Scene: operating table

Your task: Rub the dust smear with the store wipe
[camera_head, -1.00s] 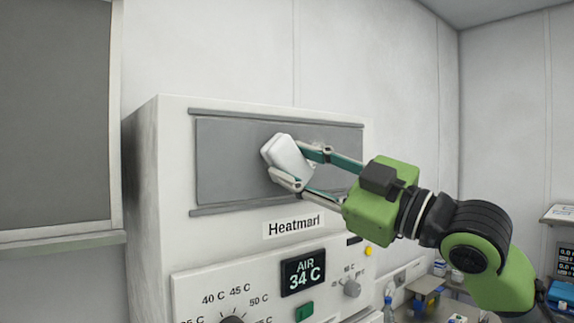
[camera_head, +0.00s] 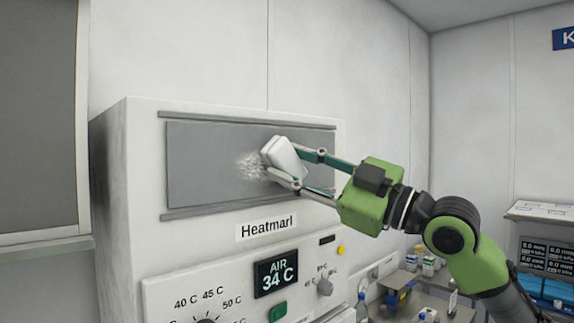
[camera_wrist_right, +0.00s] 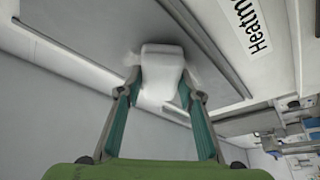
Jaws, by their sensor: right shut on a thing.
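The white wipe (camera_head: 283,157) is a soft-edged white block held between the fingertips of my right gripper (camera_head: 297,170). It is at the grey panel (camera_head: 205,165) on the front of the Heatmarl cabinet; I cannot tell if it presses on it. A pale, speckled dust smear (camera_head: 251,167) shows on the panel just left of the wipe. In the right wrist view the wipe (camera_wrist_right: 163,72) sits between the two fingers, in front of the panel (camera_wrist_right: 95,30). The wipe may hide part of the smear. My left gripper is not in view.
The Heatmarl cabinet (camera_head: 128,190) has a display (camera_head: 276,274), a green button (camera_head: 278,311) and knobs (camera_head: 325,287) below the panel. Rails edge the panel above and below. A bench with bottles (camera_head: 428,265) and monitors (camera_head: 546,255) stand at the right.

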